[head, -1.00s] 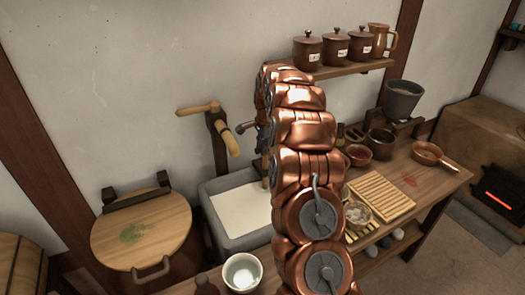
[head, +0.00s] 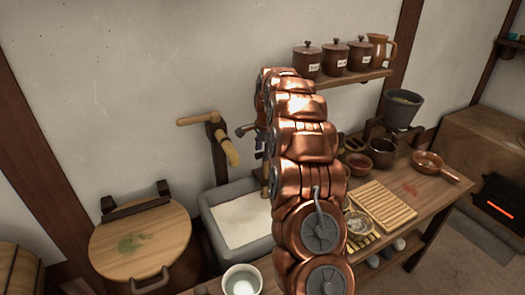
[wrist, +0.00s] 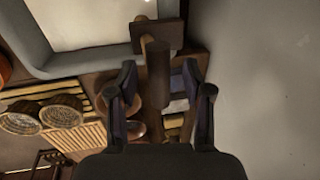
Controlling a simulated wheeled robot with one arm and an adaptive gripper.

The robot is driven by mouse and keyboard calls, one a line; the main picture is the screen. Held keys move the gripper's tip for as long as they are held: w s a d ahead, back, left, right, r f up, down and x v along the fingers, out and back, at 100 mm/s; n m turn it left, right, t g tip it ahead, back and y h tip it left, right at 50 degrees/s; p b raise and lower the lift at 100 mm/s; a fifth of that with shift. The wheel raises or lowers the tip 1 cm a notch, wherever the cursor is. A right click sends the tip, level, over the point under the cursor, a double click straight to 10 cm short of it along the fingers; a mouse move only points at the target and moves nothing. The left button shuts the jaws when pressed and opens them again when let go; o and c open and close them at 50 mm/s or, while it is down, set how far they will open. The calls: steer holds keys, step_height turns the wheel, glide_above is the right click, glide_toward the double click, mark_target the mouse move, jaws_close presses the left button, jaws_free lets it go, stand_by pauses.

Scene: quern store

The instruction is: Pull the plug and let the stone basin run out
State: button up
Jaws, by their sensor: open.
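The grey stone basin (head: 216,237) stands against the wall, with pale, whitish contents (head: 240,218) up near its rim. In the wrist view its rim (wrist: 88,62) crosses the upper left. My gripper (wrist: 160,70) is open, its two dark fingers apart. Between them in the picture is a dark brown upright wooden piece (wrist: 158,85), with a square dark block (wrist: 160,34) beyond it at the basin's edge. I cannot tell whether this is the plug or whether the fingers touch it. In the head view my copper arm hides the basin's right end and most of the gripper.
A wooden crank-like fitting (head: 214,135) sticks out from the wall behind the basin. A round lidded tub (head: 150,235) is at left, a white bowl (head: 241,279) in front. The counter at right holds a slatted board (head: 382,205), bowls and a pan (head: 428,163). Jars line the shelf (head: 352,77).

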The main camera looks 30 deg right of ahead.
step_height(320, 180, up, 12)
steer(key=s, duration=0.2)
steer(key=shift+s, duration=0.15)
steer(key=shift+a, duration=0.2)
stand_by(0.4)
